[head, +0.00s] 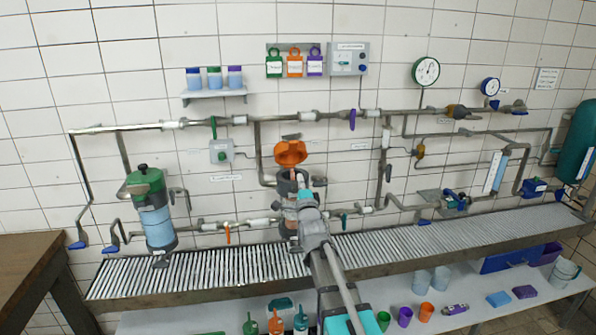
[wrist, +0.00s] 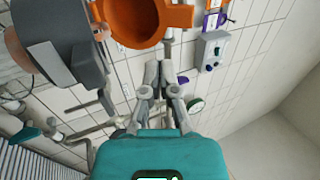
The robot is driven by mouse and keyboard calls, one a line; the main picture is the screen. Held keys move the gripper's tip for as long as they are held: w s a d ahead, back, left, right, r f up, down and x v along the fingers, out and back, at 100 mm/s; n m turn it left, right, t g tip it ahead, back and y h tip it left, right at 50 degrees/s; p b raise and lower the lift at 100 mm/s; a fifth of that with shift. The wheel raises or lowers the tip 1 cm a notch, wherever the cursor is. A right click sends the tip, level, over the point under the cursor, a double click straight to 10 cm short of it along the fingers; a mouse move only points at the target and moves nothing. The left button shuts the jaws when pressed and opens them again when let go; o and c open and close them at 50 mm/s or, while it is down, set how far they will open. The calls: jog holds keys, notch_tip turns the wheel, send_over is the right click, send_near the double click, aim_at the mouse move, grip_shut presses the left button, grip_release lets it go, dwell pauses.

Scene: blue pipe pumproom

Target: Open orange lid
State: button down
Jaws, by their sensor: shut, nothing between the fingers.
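The orange lid (head: 290,152) stands tipped up above and behind the mouth of a dark grey vessel (head: 286,185). In the wrist view the lid (wrist: 128,22) is a round, hollow orange piece cut by the top edge, with a tab to its right. The grey vessel body (wrist: 62,55) is at its left. My gripper (head: 303,182) is in front of the vessel and hides part of it. In the wrist view my gripper (wrist: 158,70) has its fingers together and empty, apart from the lid in the picture.
Pipes with valves run along the tiled wall. A green-topped tank (head: 154,215) stands left on the roller conveyor (head: 215,268). A control box (head: 348,58) and coloured tags (head: 295,65) hang above. A lower shelf (head: 470,320) holds cups and bottles.

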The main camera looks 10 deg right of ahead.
aim_at(293, 149)
jog(key=p+x, duration=0.5)
jog(key=x, duration=0.8)
jog(key=shift+w+r, duration=0.1)
jog(key=shift+w, duration=0.1)
jog(key=shift+a, duration=0.1)
